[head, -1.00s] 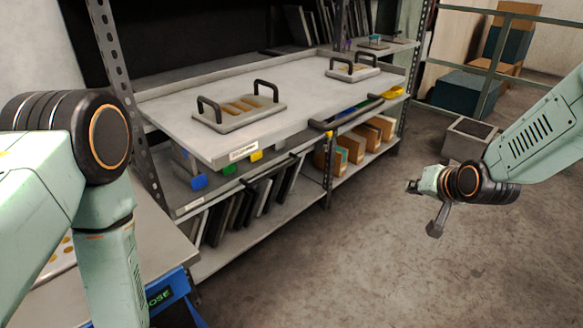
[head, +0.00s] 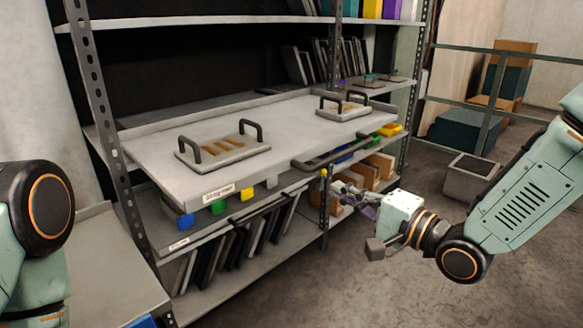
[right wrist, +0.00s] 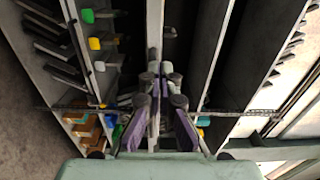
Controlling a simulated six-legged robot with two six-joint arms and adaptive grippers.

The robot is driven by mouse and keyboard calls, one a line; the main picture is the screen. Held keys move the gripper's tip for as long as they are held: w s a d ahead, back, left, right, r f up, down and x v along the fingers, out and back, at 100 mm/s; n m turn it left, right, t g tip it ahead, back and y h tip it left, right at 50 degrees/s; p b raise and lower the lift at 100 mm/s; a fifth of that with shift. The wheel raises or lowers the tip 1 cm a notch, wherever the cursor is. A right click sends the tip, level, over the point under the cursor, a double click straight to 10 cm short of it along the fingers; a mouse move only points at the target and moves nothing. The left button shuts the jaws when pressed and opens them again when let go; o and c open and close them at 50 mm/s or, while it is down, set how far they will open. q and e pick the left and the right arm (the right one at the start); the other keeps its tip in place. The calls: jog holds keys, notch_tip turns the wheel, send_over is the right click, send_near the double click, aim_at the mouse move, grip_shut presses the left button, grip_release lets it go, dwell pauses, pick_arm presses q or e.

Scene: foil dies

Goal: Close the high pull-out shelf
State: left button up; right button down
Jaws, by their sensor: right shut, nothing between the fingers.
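The high pull-out shelf (head: 290,128) is a pale grey board that stands pulled out from the rack, with a dark bar handle (head: 332,157) along its front edge. Two dies with black handles rest on it: one near the left end (head: 222,153), one near the right end (head: 343,107). My right gripper (head: 338,188) is shut and empty, in front of the rack, a little below the bar handle and apart from it in the head view. In the right wrist view its purple fingers (right wrist: 154,82) point into the rack. My left gripper is out of view; only my left arm shows.
A perforated rack post (head: 104,120) stands at left. A grey bin (head: 470,178) is on the floor at right. The floor in front is clear.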

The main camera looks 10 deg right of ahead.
aim_at(282, 163)
jog(key=b+x, duration=0.5)
jog(key=x, duration=0.9)
jog(key=shift+w+f, duration=0.15)
jog(key=shift+f, duration=0.05)
